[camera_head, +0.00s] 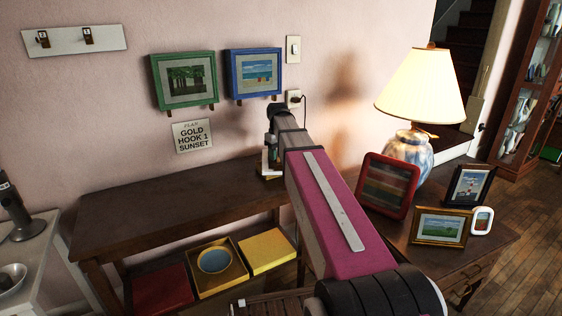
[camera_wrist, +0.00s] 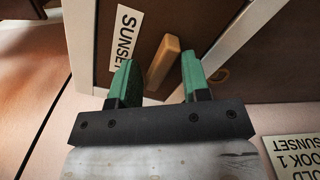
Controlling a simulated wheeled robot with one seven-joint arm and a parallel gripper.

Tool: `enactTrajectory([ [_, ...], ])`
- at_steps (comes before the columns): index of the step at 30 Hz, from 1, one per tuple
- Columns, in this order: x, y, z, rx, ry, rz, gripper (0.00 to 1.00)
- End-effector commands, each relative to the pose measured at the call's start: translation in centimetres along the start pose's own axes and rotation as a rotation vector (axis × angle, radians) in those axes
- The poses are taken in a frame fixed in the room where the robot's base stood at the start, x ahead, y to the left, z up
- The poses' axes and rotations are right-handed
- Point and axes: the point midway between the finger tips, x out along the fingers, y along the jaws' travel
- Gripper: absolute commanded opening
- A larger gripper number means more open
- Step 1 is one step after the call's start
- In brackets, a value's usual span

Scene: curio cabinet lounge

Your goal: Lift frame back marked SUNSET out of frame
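In the wrist view a brown frame back (camera_wrist: 150,22) carries a white label (camera_wrist: 124,38) reading SUNSET. It sits inside a pale frame (camera_wrist: 243,35). A light wooden tab (camera_wrist: 163,60) stands out from the back. My gripper (camera_wrist: 157,62) is open, with one green finger on each side of the tab. A gap shows on the right; on the left the finger is close to the tab, and I cannot tell whether it touches. In the head view my arm hides most of the frame and the gripper.
A wall sign (camera_head: 193,136) reads GOLD HOOK 1 SUNSET. Green (camera_head: 185,80) and blue (camera_head: 253,74) frames hang above the dark table (camera_head: 160,200). A lit lamp (camera_head: 421,88) and several standing frames, one red (camera_head: 371,210), are to the right. The table's left part is clear.

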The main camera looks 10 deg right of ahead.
Motion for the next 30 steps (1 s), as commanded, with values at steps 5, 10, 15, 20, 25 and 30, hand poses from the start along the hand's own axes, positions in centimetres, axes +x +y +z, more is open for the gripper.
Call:
enactTrajectory([
  [5,0.01,0.0,-0.01,-0.001,0.0,0.0,0.0],
  [10,0.0,0.0,-0.01,-0.001,0.0,0.0,0.0],
  [15,-0.13,0.0,-0.01,-0.001,0.0,0.0,0.0],
  [20,-0.39,0.01,-0.02,-0.001,0.0,0.0,0.0],
  [25,-0.67,0.01,-0.02,-0.001,0.0,0.0,0.0],
  [30,-0.97,0.01,-0.03,-0.001,0.0,0.0,0.0],
])
